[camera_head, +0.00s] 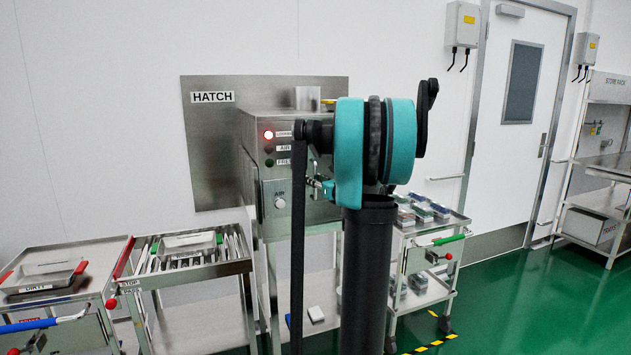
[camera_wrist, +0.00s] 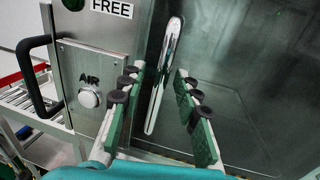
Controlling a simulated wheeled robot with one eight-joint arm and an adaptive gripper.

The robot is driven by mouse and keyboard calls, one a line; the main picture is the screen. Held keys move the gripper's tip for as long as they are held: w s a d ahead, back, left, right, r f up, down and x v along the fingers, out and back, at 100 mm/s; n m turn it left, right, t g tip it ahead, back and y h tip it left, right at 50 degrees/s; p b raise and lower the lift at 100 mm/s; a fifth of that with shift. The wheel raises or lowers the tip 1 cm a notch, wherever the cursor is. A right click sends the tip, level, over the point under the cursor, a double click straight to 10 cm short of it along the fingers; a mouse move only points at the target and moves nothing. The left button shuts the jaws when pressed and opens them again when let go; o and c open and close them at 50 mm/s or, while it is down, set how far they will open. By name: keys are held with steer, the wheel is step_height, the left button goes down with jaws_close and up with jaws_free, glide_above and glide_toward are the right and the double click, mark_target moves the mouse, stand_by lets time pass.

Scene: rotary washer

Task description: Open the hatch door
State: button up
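The hatch is a steel box (camera_head: 262,165) on the wall under a HATCH sign (camera_head: 213,97). Its hatch door (camera_wrist: 235,70) fills the right of the wrist view as a dark, glossy panel. A bright, slim upright handle (camera_wrist: 164,80) stands at the door's left side. My gripper (camera_wrist: 159,76) is open, its green-padded fingers to the left and right of the handle's lower part. I cannot tell whether either finger touches it. The door looks shut. In the head view my own arm hides most of the door and gripper.
A panel with a round AIR button (camera_wrist: 90,97) and a black side handle (camera_wrist: 38,75) lie left of the door. Trolleys with trays (camera_head: 190,262) stand left, and a loaded cart (camera_head: 432,232) stands right. Green floor (camera_head: 515,300) is open at right.

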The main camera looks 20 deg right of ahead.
jaws_close()
stand_by(0.4)
